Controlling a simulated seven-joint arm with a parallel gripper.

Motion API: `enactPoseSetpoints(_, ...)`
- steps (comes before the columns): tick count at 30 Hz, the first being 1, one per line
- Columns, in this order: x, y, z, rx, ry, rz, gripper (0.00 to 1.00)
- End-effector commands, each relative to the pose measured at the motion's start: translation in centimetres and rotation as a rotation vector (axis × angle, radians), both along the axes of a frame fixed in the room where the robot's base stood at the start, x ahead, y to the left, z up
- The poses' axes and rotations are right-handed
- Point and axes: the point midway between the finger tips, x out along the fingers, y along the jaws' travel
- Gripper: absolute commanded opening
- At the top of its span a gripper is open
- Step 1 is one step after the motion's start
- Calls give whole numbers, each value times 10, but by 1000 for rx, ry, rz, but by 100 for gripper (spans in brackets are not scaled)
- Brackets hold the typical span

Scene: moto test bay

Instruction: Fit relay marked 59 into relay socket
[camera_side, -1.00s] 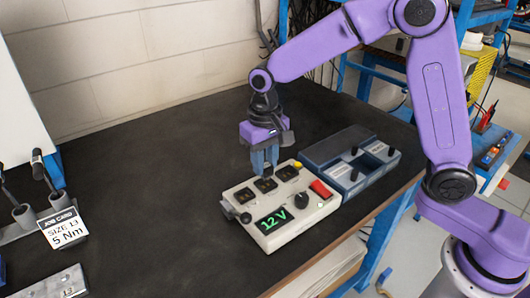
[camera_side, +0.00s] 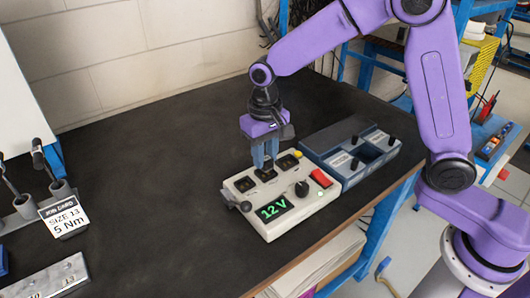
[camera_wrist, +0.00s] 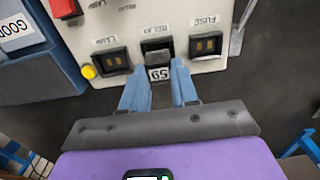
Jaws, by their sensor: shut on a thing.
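My gripper (camera_side: 265,163) points straight down over the middle socket of the cream tester box. It is shut on a small black relay (camera_wrist: 158,58), whose white label (camera_wrist: 158,74) appears upside down in the wrist view and looks like 59. The relay is between the fingertips (camera_wrist: 160,90), in line with the relay socket (camera_wrist: 157,42), marked RELAY. The relay's underside and the socket's slots are hidden, so I cannot tell how deep it sits. In the side view the fingertips hide most of the relay.
The tester (camera_side: 253,227) has a fuse socket (camera_wrist: 206,45), a lamp socket (camera_wrist: 111,61), a yellow button (camera_wrist: 88,72), a red switch (camera_side: 320,178) and a 12 V display (camera_side: 273,211). A blue-grey tray (camera_side: 338,143) with black-handled parts stands close behind it.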

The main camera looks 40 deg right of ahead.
Motion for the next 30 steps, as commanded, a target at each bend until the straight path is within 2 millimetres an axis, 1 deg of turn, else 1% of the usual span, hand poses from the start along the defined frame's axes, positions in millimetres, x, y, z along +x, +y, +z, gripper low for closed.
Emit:
enactPoseSetpoints(17,0,-1,-6,-1,1,-1,0)
enactPoseSetpoints(30,0,0,-6,0,0,-1,0)
